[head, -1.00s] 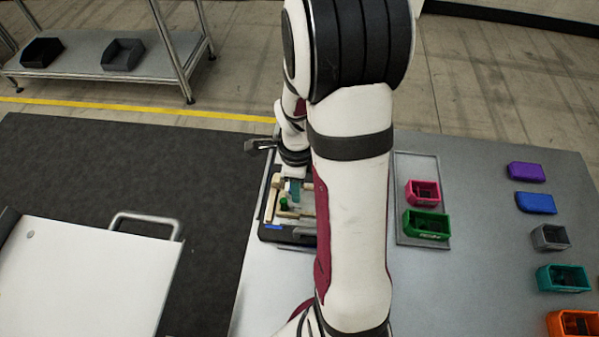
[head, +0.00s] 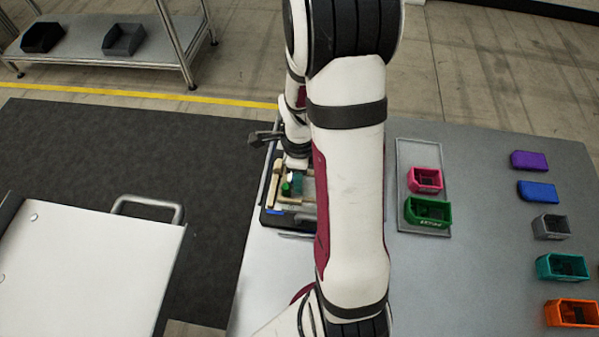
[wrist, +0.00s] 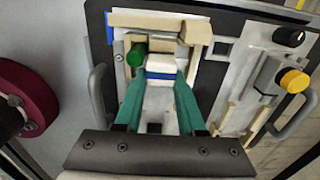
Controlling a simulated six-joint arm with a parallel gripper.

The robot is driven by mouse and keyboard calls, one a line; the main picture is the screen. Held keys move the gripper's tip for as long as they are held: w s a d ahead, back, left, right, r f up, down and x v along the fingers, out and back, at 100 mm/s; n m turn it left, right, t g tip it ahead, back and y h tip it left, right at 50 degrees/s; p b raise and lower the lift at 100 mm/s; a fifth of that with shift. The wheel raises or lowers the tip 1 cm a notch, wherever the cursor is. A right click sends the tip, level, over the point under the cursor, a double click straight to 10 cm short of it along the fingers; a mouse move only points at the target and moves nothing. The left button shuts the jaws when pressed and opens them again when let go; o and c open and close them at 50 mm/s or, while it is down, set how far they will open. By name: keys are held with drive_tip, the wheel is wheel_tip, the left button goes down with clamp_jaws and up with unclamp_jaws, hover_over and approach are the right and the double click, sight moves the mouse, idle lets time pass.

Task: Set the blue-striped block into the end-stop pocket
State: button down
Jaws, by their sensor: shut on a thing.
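The blue-striped block (wrist: 160,73), white with a blue band, shows in the wrist view between the teal fingertips of my gripper (wrist: 160,82). My gripper is shut on it. Just ahead of the block is a pocket framed by wooden strips (wrist: 157,21), with a pale piece inside it. Whether the block touches the pocket floor or walls I cannot tell. In the head view my arm hides much of the fixture (head: 290,218), and my gripper (head: 294,188) is small over it; the block itself is not clear there.
A green cylinder (wrist: 137,53) stands close to the left of the block. A yellow knob (wrist: 293,81) and a black knob (wrist: 288,36) are on the fixture's right side. A tray (head: 418,153) with pink and green bins lies right of my arm.

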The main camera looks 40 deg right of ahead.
drive_tip(key=shift+c, duration=2.1)
unclamp_jaws()
drive_tip(key=shift+f, duration=0.1)
wheel_tip(320, 180, up, 16)
drive_tip(key=shift+f, duration=0.1)
